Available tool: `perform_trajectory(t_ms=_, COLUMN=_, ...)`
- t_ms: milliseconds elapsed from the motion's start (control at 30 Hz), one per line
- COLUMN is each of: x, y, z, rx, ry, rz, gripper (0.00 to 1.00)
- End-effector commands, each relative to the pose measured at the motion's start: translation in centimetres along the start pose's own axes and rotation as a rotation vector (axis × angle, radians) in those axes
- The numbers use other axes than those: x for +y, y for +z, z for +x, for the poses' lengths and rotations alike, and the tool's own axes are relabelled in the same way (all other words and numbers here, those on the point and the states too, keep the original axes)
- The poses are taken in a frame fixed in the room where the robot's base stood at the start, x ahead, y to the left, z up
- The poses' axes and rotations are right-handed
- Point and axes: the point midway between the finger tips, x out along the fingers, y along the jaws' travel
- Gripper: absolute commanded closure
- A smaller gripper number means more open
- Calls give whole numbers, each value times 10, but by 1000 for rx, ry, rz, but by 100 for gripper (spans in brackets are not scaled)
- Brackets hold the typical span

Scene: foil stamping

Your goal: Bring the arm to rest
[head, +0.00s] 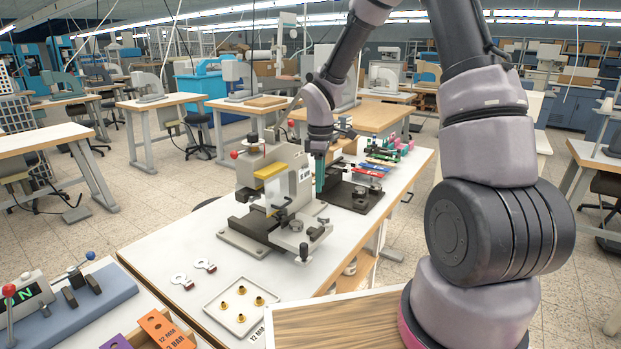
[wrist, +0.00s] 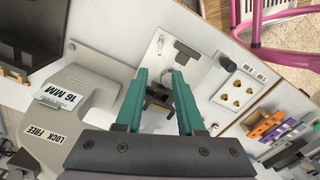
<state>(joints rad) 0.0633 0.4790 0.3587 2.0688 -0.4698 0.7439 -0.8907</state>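My arm (head: 490,130) rises at the right of the head view and reaches over to the foil stamping machine. My gripper (wrist: 159,73) has two teal fingers that stand apart in the wrist view, with nothing held between them. In the head view the gripper (head: 320,178) hangs fingers down, just right of the grey stamping machine (head: 290,185) with the yellow block. I cannot tell from the head view how close the fingers are to the machine. In the wrist view part of the machine shows below, between the fingers.
A white tray (head: 221,308) with several brass pieces and two white tags (head: 181,281) lie in front of the machine. A black fixture (head: 352,190) stands behind it. A grey machine body with a "16 MM" label (wrist: 62,97) fills the wrist view's left side. A wooden board (head: 330,325) lies near my base.

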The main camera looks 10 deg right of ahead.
Motion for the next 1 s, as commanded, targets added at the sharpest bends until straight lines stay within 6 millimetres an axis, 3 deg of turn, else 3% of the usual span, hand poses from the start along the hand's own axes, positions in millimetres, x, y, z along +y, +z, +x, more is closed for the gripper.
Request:
perform_trajectory(t_ms=167, x=-2, y=12, z=-35, rx=10, ry=46, rz=111, gripper=62)
perform_trajectory(t_ms=467, x=-33, y=62, z=-145, rx=119, ry=173, rz=560, gripper=62)
perform_trajectory(t_ms=700, x=-80, y=100, z=-214, rx=289, ry=216, rz=924, gripper=62)
perform_trajectory(t_ms=1000, x=-146, y=139, z=-266, rx=562, ry=162, rz=1320, gripper=62)
